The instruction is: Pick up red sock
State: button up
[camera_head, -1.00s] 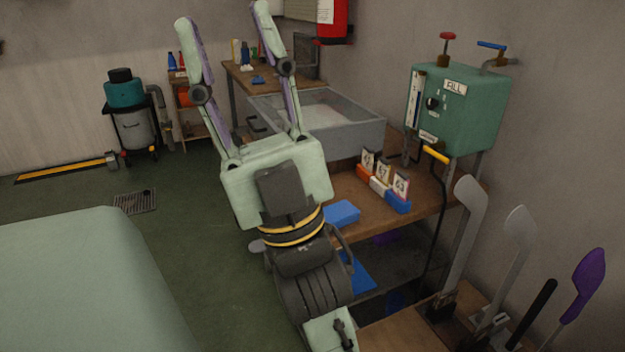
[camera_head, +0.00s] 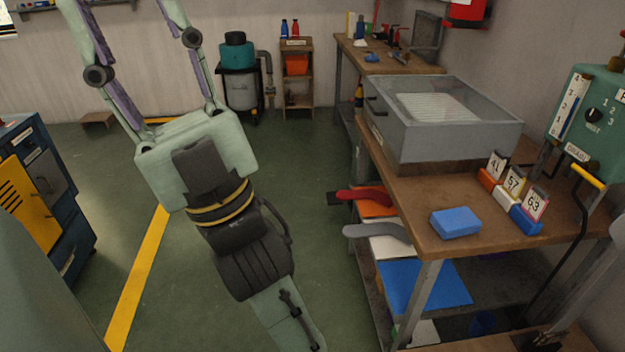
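A red sock-shaped piece (camera_head: 364,196) lies on an orange mat (camera_head: 378,210) on the lower shelf under the bench's left edge. Its left end sticks out past the shelf edge. My gripper (camera_head: 122,8) is raised at the upper left, well to the left of the red sock. Its two long fingers are wide apart and empty, with the tips cut off by the top edge of the picture. A grey sock-shaped piece (camera_head: 378,231) lies on a white mat (camera_head: 392,248) just in front of the red one.
The wooden bench (camera_head: 400,190) above the shelf carries a grey metal box (camera_head: 440,145), a blue block (camera_head: 455,222) and numbered cards (camera_head: 515,182). A blue mat (camera_head: 420,287) lies nearer on the shelf. A blue cabinet (camera_head: 45,165) stands left.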

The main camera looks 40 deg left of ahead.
aim_at(377, 195)
jog(key=u, duration=0.8)
jog(key=i+j+z, duration=0.3)
jog(key=i+j, duration=0.2)
jog(key=j, duration=0.15)
jog(key=i+j+z, duration=0.1)
jog(key=j, duration=0.25)
jog(key=i+j+z, duration=0.15)
jog(key=i+j, duration=0.15)
jog(key=i+j+z, duration=0.15)
jog(key=j, duration=0.3)
jog(key=i+j+z, duration=0.15)
jog(key=j, duration=0.3)
jog(key=i+j+z, duration=0.1)
jog(key=j, duration=0.35)
jog(key=i+j+z, duration=0.15)
jog(key=j, duration=0.3)
jog(key=i, duration=0.05)
